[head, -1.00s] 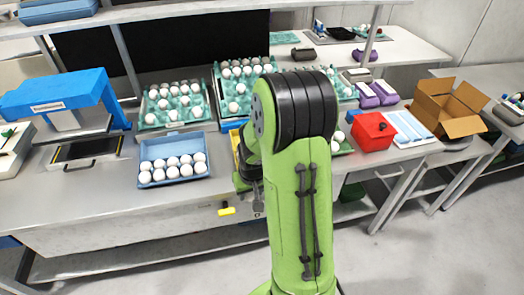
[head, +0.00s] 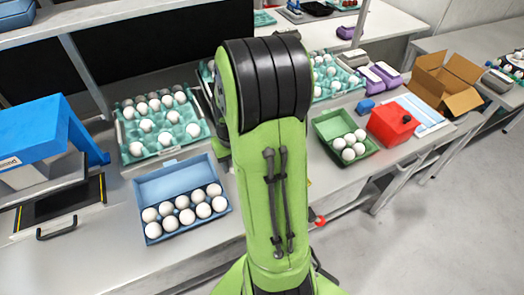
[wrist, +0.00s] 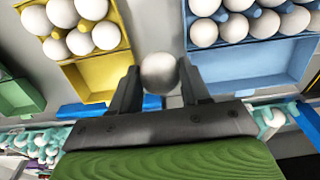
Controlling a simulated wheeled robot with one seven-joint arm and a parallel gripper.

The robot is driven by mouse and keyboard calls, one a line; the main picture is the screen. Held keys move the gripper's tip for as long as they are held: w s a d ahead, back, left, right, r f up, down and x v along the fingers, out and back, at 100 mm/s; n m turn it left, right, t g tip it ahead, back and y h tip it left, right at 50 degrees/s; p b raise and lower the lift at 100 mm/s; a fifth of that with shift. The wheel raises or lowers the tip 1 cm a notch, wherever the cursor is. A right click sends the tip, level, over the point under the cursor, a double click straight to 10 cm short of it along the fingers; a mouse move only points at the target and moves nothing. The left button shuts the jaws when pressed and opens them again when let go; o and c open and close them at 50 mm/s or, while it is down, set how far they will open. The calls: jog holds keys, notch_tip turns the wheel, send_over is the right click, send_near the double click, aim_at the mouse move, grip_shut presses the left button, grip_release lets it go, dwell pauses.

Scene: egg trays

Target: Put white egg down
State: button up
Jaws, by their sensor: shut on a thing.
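In the wrist view my gripper (wrist: 160,85) is shut on the white egg (wrist: 160,73), which sits between its two fingers. The egg is over the grey table, between a yellow carton (wrist: 95,75) on the left and a blue carton (wrist: 240,70) on the right. Both cartons are open and hold several white eggs at their far ends in this view. The blue carton also shows in the head view (head: 172,185), with two rows of eggs. My arm hides the gripper and the held egg in the head view.
A teal tray (head: 150,155) with scattered eggs stands behind the blue carton. A green carton (head: 330,125) with several eggs and a red box (head: 391,124) are to the right. A blue machine (head: 40,140) stands left. Bare table lies in front of the blue carton.

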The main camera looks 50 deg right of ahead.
jog(key=shift+w+f, duration=0.15)
jog(key=shift+f, duration=0.05)
jog(key=f, duration=0.3)
jog(key=f+b, duration=0.1)
jog(key=f, duration=0.2)
jog(key=f+b, duration=0.1)
jog(key=f, duration=0.2)
jog(key=shift+s+f, duration=0.15)
jog(key=shift+s, duration=0.15)
jog(key=shift+f+b, duration=0.15)
jog(key=shift+b, duration=0.15)
jog(key=o, duration=0.3)
jog(key=shift+o, duration=0.3)
